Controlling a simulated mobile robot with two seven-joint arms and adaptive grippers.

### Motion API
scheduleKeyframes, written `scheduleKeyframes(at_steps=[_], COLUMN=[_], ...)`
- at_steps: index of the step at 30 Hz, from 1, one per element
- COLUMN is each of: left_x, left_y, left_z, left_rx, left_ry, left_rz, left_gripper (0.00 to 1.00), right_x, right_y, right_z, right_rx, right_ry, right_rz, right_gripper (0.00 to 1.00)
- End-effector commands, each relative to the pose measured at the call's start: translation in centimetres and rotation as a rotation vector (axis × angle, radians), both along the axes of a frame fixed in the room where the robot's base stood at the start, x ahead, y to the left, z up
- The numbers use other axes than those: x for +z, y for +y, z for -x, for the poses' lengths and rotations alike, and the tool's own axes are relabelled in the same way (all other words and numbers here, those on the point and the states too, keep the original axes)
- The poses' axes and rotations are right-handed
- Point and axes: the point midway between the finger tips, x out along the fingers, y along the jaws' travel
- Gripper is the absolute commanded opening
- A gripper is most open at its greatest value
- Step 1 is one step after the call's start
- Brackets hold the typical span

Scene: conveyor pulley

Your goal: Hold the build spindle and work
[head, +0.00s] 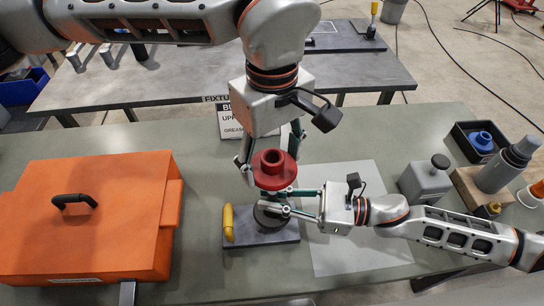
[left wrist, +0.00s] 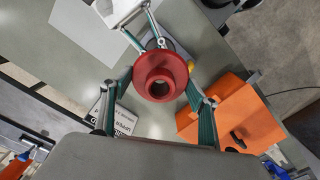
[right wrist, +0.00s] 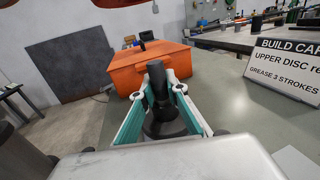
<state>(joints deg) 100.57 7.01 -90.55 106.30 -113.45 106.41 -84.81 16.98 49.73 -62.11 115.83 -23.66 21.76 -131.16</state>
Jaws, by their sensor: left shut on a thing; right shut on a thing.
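A red flanged disc (head: 273,171) with a hub and a centre hole is in my left gripper (head: 271,176). In the left wrist view the red disc (left wrist: 160,76) sits between the two fingers (left wrist: 160,88). The dark spindle (right wrist: 158,90) stands upright between the fingers of my right gripper (right wrist: 160,92). In the head view my right gripper (head: 279,205) reaches in from the right, below the red disc. The dark round base (head: 268,218) of the spindle is on a grey plate (head: 262,241). The disc hides the spindle top from above.
A yellow handle (head: 228,222) stands on the plate's left. An orange case (head: 120,220) fills the left of the bench. A build card (right wrist: 295,62) reads "UPPER DISC re", cut off, and "GREASE 3 STROKES". A blue part (head: 481,140) is in a black tray at right, near a grey canister (head: 426,182).

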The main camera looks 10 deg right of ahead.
Motion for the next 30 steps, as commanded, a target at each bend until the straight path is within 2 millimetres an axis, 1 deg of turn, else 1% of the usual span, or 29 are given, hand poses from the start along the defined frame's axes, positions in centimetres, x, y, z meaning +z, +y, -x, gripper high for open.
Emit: scheduleKeyframes(at_steps=[1, 2, 3, 10, 11, 12, 13, 20, 22, 29, 30], left_x=[0.03, 0.03, 0.03, 0.03, 0.04, 0.04, 0.03, 0.03, 0.03, 0.03, 0.03], left_y=[-0.01, -0.01, -0.01, -0.01, -0.02, -0.02, -0.02, -0.02, -0.02, -0.02, -0.02], left_z=[0.00, 0.00, 0.00, 0.00, 0.00, 0.00, 0.00, 0.00, 0.00, -0.01, -0.01], left_rx=[0.000, 0.000, 0.000, 0.000, 0.000, 0.000, 0.000, 0.000, 0.000, 0.000, 0.000], left_ry=[0.000, 0.000, 0.000, 0.000, 0.000, 0.000, 0.000, 0.000, 0.000, 0.000, 0.000], left_rz=[0.001, 0.001, 0.001, 0.001, 0.001, 0.001, 0.001, 0.001, 0.001, 0.001, 0.001], left_gripper=[0.33, 0.33, 0.33, 0.33, 0.33, 0.33, 0.33, 0.33, 0.33, 0.33, 0.33], right_x=[0.08, 0.08, 0.08, 0.08, 0.08, 0.08, 0.07, 0.04, 0.03, 0.01, 0.01], right_y=[0.00, 0.00, 0.00, 0.00, 0.00, 0.00, 0.00, 0.01, 0.01, 0.00, 0.00], right_z=[-0.03, -0.03, -0.03, -0.03, -0.03, -0.03, -0.02, -0.01, -0.01, 0.00, 0.00], right_rx=[0.000, 0.000, 0.000, 0.000, 0.000, 0.000, 0.000, 0.000, 0.000, 0.000, 0.000], right_ry=[-0.001, -0.001, -0.001, -0.001, -0.001, -0.001, -0.001, 0.000, 0.000, 0.000, 0.000], right_rz=[-0.001, -0.001, -0.001, -0.001, -0.001, -0.001, -0.001, 0.000, 0.000, 0.000, 0.000], right_gripper=[0.00, 0.09, 0.07, 0.07, 0.22, 0.32, 0.33, 0.33, 0.47, 0.47, 0.50])
